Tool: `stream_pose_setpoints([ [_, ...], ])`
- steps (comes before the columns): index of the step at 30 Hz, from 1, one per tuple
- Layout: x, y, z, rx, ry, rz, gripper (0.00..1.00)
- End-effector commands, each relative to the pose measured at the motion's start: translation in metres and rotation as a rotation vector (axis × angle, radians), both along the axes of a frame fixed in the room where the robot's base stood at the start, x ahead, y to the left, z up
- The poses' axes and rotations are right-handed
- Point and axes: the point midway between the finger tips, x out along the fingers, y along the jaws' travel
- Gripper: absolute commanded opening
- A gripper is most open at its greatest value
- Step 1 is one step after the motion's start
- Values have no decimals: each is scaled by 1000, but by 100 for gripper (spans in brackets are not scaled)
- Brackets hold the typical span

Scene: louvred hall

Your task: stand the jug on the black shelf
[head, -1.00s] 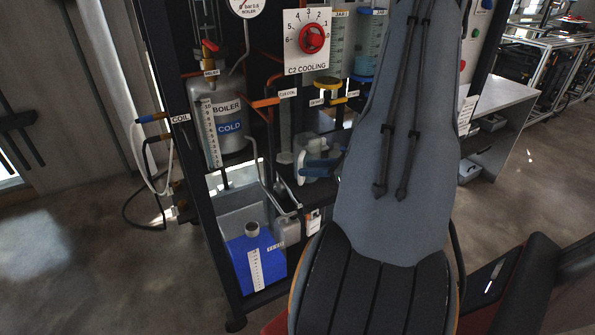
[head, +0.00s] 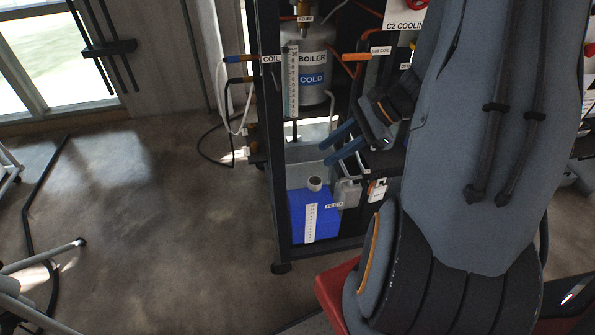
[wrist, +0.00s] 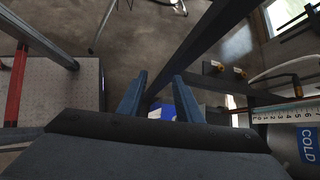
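My gripper (head: 325,152) is in front of the rack, its two blue fingers apart and pointing left, with nothing between them. In the wrist view the gripper (wrist: 160,88) also shows spread fingers and a blue tank beyond the gap. I cannot make out the jug in either view now; my arm covers much of the rack. A dark shelf surface (head: 388,162) shows in the rack just right of and below the fingers, partly hidden by my gripper; I cannot tell whether it is the black shelf.
A boiler marked COLD (head: 312,78) hangs in the rack, with pipes and orange levers nearby. A blue tank (head: 315,215) and a small grey canister (head: 347,193) stand low in the rack. A dark upright post (head: 273,130) edges it.

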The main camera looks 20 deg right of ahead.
Motion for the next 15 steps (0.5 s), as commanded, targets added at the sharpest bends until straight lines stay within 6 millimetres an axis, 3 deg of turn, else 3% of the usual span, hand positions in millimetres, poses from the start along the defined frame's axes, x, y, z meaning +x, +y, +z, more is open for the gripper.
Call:
stream_pose_setpoints([
  [1,-9,27,7,-69,-6,146,32],
  [6,-47,83,20,-300,-51,610,32],
  [10,-71,108,31,-476,-129,963,32],
  [15,-85,128,46,-671,-261,1350,32],
])
